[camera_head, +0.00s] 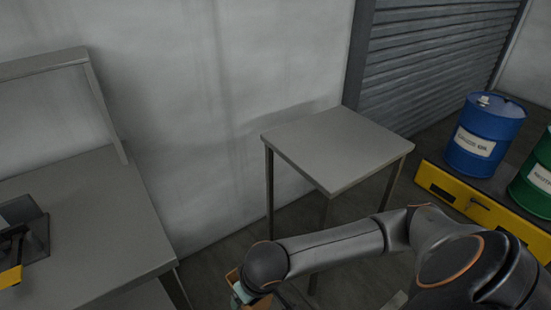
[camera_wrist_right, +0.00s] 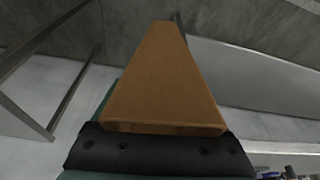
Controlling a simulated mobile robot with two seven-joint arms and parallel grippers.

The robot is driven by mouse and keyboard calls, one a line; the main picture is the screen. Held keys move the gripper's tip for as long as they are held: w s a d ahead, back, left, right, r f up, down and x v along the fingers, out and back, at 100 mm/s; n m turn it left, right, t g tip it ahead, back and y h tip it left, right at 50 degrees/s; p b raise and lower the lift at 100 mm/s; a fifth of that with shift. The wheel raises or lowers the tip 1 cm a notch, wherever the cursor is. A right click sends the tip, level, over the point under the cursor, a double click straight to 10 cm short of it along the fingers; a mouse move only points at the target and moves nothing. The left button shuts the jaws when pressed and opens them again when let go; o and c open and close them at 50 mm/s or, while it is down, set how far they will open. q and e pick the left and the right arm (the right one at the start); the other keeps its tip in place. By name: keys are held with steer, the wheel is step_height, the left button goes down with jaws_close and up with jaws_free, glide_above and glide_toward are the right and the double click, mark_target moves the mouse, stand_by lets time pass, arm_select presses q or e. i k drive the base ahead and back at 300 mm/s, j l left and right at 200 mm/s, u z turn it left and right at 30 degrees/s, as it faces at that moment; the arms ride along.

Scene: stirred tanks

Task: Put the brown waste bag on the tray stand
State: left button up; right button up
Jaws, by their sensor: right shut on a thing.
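The brown waste bag (camera_wrist_right: 165,80) fills the middle of the right wrist view as a flat-sided brown block. My right gripper (camera_wrist_right: 160,150) is shut on it. In the head view only a small brown edge of the bag (camera_head: 233,275) shows beside my right wrist at the bottom, with the right gripper (camera_head: 243,294) partly hidden and cut off by the picture edge. The tray stand (camera_head: 335,145) is a grey square-topped table on thin legs against the wall. Its top is bare. The bag is apart from it, on the near left side. My left gripper is not in view.
A grey bench (camera_head: 90,225) with a raised shelf (camera_head: 40,64) stands at left, holding a dark and yellow item (camera_head: 22,235). A blue drum (camera_head: 484,135) and a green drum (camera_head: 538,180) stand on a yellow-edged platform (camera_head: 455,196) at right. Floor shows between bench and stand.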

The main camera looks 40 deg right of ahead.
mark_target(337, 139)
steer(key=l, duration=0.55)
steer(key=k+l+u, duration=0.1)
steer(key=l, duration=0.45)
steer(key=k+l, duration=0.1)
steer(key=l, duration=0.45)
steer(key=k+l, duration=0.1)
steer(key=l, duration=0.4)
steer(key=l+u, duration=0.1)
steer(key=l, duration=0.45)
steer(key=k+l, duration=0.15)
steer(key=l, duration=0.4)
